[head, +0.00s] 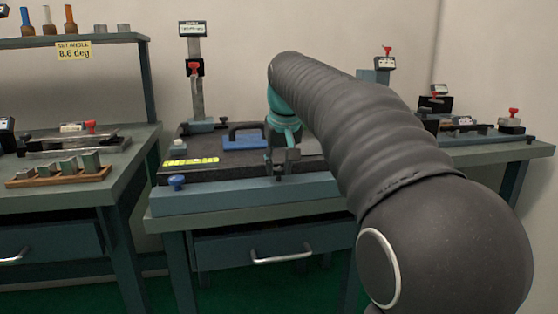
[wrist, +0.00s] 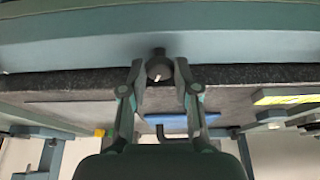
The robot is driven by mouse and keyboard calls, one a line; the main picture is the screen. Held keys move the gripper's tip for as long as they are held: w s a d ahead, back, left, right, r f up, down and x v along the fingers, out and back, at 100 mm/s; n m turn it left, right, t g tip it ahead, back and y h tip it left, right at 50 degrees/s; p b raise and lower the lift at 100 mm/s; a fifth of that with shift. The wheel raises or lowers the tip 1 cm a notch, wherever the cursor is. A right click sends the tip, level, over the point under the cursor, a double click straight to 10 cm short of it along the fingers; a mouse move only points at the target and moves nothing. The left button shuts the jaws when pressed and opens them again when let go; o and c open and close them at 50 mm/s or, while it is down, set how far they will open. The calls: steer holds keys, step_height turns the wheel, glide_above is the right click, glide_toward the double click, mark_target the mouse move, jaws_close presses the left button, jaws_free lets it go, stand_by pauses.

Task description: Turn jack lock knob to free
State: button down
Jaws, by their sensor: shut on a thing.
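A dark round knob (wrist: 159,68) with a short white mark sits at the front edge of the granite plate. It shows in the wrist view between my fingertips. My gripper (wrist: 160,78) is shut on this knob, one finger on each side. In the head view my gripper (head: 283,157) reaches down to the front edge of the plate. The knob is small and dark there, and mostly hidden by the fingers. The white mark is slightly tilted; no lettering for locked or free can be read.
The granite plate (head: 200,172) bears a blue block (head: 244,142) with a black handle, and a gauge stand (head: 196,85) rises behind it. A blue knob (head: 176,182) sits at the bench's front left. The left bench (head: 70,195) holds a wooden rack of blocks (head: 60,177).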

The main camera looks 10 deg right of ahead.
steer(key=shift+d+n+y+p, duration=0.15)
steer(key=shift+n+y+p, duration=0.75)
steer(key=shift+n, duration=1.3)
steer(key=shift+g, duration=0.3)
steer(key=c, duration=0.9)
jaws_free()
steer(key=shift+o, duration=0.2)
steer(key=v, duration=1.2)
